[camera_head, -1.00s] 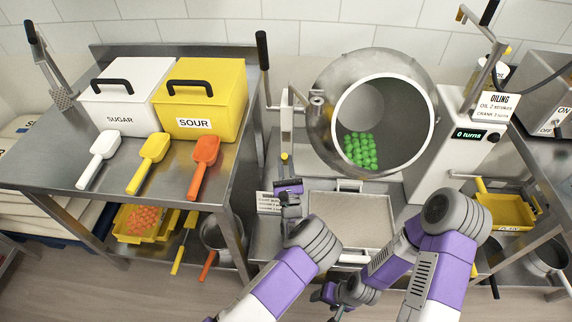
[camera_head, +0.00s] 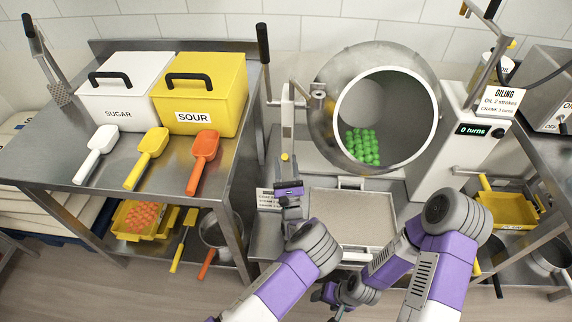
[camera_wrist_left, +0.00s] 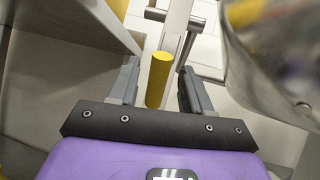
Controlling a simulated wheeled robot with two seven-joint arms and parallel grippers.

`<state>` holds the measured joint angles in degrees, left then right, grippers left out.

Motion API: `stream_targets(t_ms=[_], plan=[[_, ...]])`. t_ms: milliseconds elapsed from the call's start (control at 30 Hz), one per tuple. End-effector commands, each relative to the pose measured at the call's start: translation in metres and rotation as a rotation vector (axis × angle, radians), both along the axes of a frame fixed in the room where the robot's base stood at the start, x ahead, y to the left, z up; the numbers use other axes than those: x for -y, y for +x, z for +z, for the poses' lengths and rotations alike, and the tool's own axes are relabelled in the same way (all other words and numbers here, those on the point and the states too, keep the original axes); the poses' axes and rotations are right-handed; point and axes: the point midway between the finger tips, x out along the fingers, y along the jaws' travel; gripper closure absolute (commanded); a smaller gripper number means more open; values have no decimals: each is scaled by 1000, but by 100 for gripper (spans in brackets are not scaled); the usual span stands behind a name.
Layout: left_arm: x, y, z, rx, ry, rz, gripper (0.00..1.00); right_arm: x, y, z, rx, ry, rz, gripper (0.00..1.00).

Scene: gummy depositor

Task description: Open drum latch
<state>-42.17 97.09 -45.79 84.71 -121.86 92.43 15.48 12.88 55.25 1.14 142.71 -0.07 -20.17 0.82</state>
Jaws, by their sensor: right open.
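The drum (camera_head: 330,128) is a tilted metal bowl holding green gummies (camera_head: 361,146). A yellow handle end (camera_head: 284,157), which appears to be the latch, sits low on the post left of the drum. My left gripper (camera_head: 286,182) is just below it. In the left wrist view the yellow cylinder (camera_wrist_left: 158,78) stands between the fingertips of my open left gripper (camera_wrist_left: 158,88), with gaps on both sides. My right gripper (camera_head: 333,298) is low in the head view, partly hidden by its own arm, away from the drum.
A perforated tray (camera_head: 352,214) lies below the drum. A black-gripped lever (camera_head: 263,60) stands left of the post. The left table (camera_head: 228,150) with bins and scoops stands close to my left gripper. The counter display (camera_head: 480,129) reads 0 turns.

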Motion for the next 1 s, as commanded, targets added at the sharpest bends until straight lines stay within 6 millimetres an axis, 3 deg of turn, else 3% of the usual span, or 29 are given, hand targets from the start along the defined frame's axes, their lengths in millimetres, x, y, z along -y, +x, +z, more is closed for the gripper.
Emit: stream_targets(t_ms=[333,700,1000], plan=[[1,-3,-2,-1,0,0,50,0,0,2,0,0,0,35],[12,-49,-34,-2,2,-1,50,0,0,16,0,0,0,35],[15,-61,-43,1,0,0,50,0,0,18,0,0,0,35]])
